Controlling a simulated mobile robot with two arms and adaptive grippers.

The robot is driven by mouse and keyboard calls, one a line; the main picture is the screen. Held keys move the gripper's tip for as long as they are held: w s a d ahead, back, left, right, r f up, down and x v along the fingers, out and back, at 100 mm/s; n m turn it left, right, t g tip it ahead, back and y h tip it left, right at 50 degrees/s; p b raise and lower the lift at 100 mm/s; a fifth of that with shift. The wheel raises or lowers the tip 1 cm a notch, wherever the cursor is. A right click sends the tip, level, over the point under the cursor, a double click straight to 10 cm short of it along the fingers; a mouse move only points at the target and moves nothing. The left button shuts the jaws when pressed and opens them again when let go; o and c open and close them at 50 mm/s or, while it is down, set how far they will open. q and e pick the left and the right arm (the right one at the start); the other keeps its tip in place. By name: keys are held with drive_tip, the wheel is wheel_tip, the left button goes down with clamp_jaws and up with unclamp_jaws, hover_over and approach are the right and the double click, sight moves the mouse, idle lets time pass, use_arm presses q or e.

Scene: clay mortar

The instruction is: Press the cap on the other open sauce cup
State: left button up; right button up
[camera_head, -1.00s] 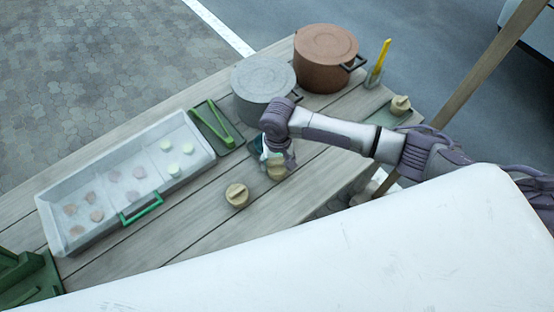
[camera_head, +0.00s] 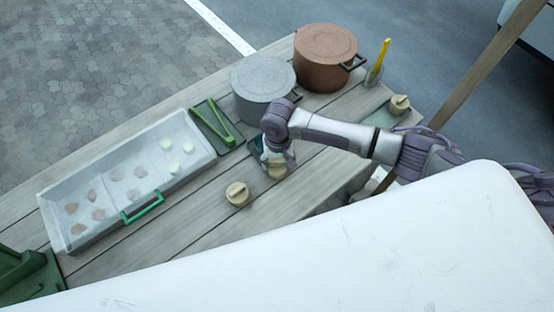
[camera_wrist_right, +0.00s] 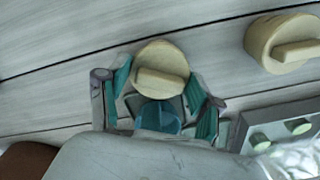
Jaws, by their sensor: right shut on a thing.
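My right gripper (camera_head: 274,156) reaches down to the table from the right. In the right wrist view its teal fingers (camera_wrist_right: 160,80) stand on both sides of a round, pale cap with a raised bar (camera_wrist_right: 161,58), and they are shut on it. The cap also shows under the gripper in the head view (camera_head: 277,171). Whether a cup is under this cap is hidden. A second pale cup with a barred cap (camera_head: 237,194) stands apart on the planks; it shows at the upper right of the wrist view (camera_wrist_right: 286,44). My left gripper is not in view.
A clear tray (camera_head: 66,247) with several food pieces lies left, beside green tongs (camera_head: 219,122). A grey pot (camera_head: 262,78) and a brown pot (camera_head: 327,55) stand behind. Another capped cup (camera_head: 399,103) sits at the right end. Bare planks lie in front.

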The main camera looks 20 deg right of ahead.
drive_tip(key=o, duration=0.8)
drive_tip(key=shift+o, duration=0.5)
drive_tip(key=shift+r+p, duration=3)
drive_tip(key=shift+p, duration=0.4)
